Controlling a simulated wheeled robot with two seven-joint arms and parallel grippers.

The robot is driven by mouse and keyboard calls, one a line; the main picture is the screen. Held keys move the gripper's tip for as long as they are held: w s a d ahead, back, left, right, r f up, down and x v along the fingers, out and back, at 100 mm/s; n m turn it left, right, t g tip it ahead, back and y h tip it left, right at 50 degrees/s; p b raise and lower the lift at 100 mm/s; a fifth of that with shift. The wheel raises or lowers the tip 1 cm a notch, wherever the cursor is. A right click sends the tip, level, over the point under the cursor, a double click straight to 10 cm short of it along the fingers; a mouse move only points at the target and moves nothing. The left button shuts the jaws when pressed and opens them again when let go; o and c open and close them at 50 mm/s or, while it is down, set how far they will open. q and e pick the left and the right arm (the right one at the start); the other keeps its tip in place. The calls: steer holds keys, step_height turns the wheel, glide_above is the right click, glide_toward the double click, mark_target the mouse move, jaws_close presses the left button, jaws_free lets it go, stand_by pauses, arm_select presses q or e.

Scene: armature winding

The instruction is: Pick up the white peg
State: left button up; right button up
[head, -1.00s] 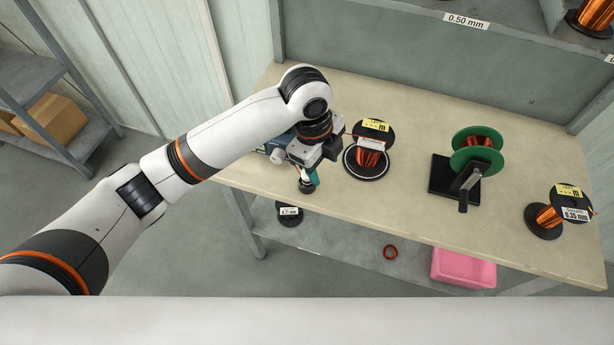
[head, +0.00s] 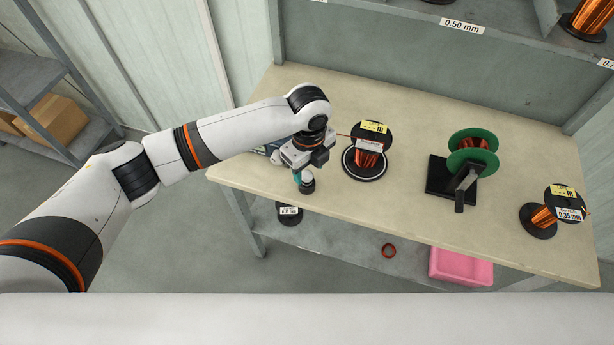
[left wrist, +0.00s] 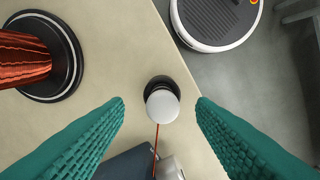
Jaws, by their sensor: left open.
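The white peg (left wrist: 162,105) shows in the left wrist view as a round white top over a black round base, between my two teal fingers and beyond their tips. It also shows in the head view (head: 307,178), upright near the front left edge of the table (head: 400,214). My left gripper (left wrist: 160,112) is open, with a finger on each side of the peg in the picture and no visible contact. In the head view my left gripper (head: 298,178) points down beside the peg and partly overlaps it. My right gripper is not in view.
A copper wire spool (head: 368,159) stands close right of the gripper. A dark blue device (left wrist: 130,165) lies close by, mostly hidden by my arm in the head view. A green spool on a stand (head: 473,150) and another copper spool (head: 541,216) are farther right.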

mark_target(307, 174)
arm_select(q)
steer(key=f, duration=0.3)
steer(key=shift+a+f, duration=0.2)
steer(key=shift+f, duration=0.05)
